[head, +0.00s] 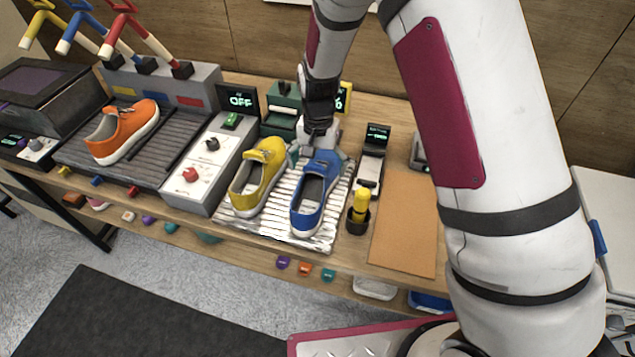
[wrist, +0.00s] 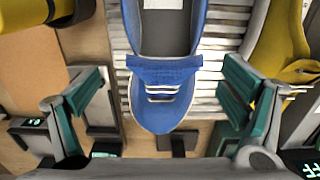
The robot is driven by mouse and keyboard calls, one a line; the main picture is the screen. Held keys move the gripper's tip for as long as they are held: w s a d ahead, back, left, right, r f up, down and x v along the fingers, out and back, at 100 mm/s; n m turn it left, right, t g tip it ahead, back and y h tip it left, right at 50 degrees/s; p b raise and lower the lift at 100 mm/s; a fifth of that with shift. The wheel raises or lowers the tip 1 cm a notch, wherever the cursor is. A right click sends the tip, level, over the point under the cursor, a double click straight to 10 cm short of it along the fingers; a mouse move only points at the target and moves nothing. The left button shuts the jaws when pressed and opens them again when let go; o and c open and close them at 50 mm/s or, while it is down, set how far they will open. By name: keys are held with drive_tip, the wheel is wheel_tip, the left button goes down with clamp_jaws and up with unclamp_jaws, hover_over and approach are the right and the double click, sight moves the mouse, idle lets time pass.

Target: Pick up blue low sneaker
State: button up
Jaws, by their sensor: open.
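The blue low sneaker (head: 314,196) stands on a ribbed metal rack, its toe toward the back of the bench. In the wrist view the blue sneaker (wrist: 163,85) lies between the two teal fingers, toe toward the bottom of the picture. My gripper (head: 318,153) is over its toe end. My gripper (wrist: 163,100) is open, with a gap between each finger and the shoe. A yellow sneaker (head: 259,177) stands just left of the blue one on the same rack. It also shows at the right of the wrist view (wrist: 275,50), close to one finger.
The ribbed rack (head: 270,228) lies on the wooden bench. A yellow-topped bottle (head: 360,205) in a dark holder and a tan mat (head: 405,220) are to the right. A control box (head: 205,165) and an orange sneaker (head: 122,130) on a dark tray are to the left.

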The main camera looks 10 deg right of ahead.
sight(316, 187)
drive_tip(key=shift+a+f+p, duration=0.15)
drive_tip(key=shift+f+p, duration=0.15)
drive_tip(key=shift+f, duration=1.1)
drive_tip(key=shift+a+f+p, duration=0.15)
drive_tip(key=shift+f+p, duration=0.15)
drive_tip(key=shift+f, duration=1.1)
drive_tip(key=c, duration=1.6)
